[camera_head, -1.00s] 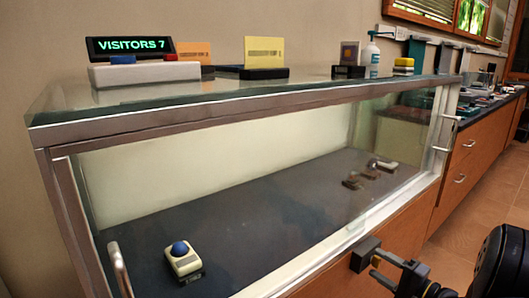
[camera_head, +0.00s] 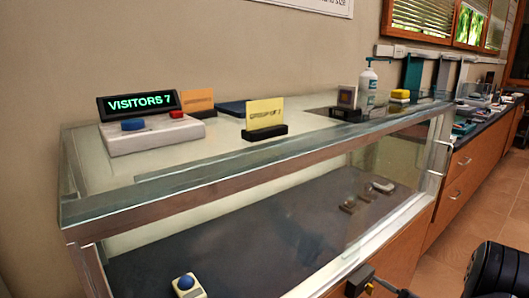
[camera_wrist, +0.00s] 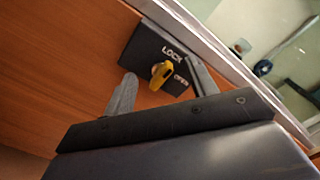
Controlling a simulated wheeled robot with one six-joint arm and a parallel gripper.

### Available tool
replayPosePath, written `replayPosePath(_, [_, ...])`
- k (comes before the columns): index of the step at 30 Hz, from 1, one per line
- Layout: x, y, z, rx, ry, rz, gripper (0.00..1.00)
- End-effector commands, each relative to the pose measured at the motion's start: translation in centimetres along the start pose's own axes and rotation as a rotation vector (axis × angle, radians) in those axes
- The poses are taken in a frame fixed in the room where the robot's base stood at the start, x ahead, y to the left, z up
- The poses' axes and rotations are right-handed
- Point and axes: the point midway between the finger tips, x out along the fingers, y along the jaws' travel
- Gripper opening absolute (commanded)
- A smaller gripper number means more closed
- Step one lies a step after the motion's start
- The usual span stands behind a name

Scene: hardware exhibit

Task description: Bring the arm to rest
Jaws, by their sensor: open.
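In the wrist view my gripper (camera_wrist: 160,68) is open, its two dark fingers apart on either side of a small yellow knob (camera_wrist: 161,74). I cannot tell whether a finger touches the knob. The knob sits on a black lock plate (camera_wrist: 145,52) marked LOCK, with a second, smaller label to the right of the knob. The plate is on the wooden front just below the case's metal edge. In the head view the dark lock plate (camera_head: 359,280) shows at the bottom, and the gripper is mostly cut off there. Part of my black arm (camera_head: 497,270) shows at lower right.
A glass display case (camera_head: 150,190) fills the head view. On top stand a VISITORS 7 sign (camera_head: 138,104), card holders (camera_head: 264,118) and a pump bottle (camera_head: 368,82). Inside lies a blue-buttoned device (camera_head: 187,287). A counter (camera_head: 490,120) runs along the right; the floor (camera_head: 440,265) there is clear.

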Motion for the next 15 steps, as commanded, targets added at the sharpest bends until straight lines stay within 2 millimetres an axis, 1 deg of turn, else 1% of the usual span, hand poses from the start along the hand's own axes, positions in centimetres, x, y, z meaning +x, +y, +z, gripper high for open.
replayPosePath(1, [-0.01, -0.39, 0.31, 0.031, 0.0, 0.0, 0.55])
replayPosePath(15, [-0.01, -0.52, 0.28, 0.352, 0.0, 0.0, 0.55])
